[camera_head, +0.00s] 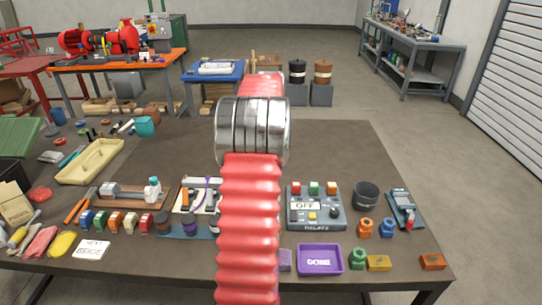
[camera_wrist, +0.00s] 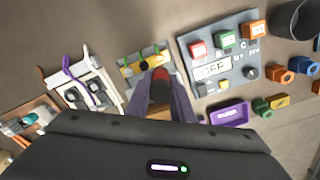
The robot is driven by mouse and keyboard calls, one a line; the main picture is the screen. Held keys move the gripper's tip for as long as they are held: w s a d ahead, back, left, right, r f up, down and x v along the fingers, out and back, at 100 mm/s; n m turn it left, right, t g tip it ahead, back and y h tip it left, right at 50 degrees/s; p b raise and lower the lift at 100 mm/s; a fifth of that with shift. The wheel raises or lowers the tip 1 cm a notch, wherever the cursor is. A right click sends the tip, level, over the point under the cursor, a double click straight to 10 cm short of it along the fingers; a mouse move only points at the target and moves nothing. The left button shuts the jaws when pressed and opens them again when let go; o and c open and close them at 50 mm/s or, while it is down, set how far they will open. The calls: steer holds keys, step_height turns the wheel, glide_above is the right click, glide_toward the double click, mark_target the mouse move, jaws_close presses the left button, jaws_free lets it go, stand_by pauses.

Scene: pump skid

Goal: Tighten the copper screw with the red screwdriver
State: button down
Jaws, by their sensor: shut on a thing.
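In the wrist view my gripper (camera_wrist: 161,98) points down over the bench, its two fingers shut on a red, upright-looking thing. This looks like the handle of the red screwdriver (camera_wrist: 160,86); its shaft and tip are hidden. Just beyond it lies a small grey plate with a yellow bar and dark and green spots (camera_wrist: 143,66). I cannot make out the copper screw, nor tell whether the screwdriver touches anything. In the head view my red ribbed arm covers the middle of the bench and hides the gripper, screwdriver and plate.
Right of the arm stand a grey button panel marked OFF (camera_head: 316,214), a dark cup (camera_head: 366,194) and a purple DONE tray (camera_head: 320,260). Left are a board with a purple cable (camera_head: 186,196), several coloured blocks and a yellow tray (camera_head: 91,162). The bench behind is mostly clear.

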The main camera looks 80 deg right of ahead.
steer(key=shift+f, duration=2)
steer(key=shift+f, duration=0.75)
stand_by(1.2)
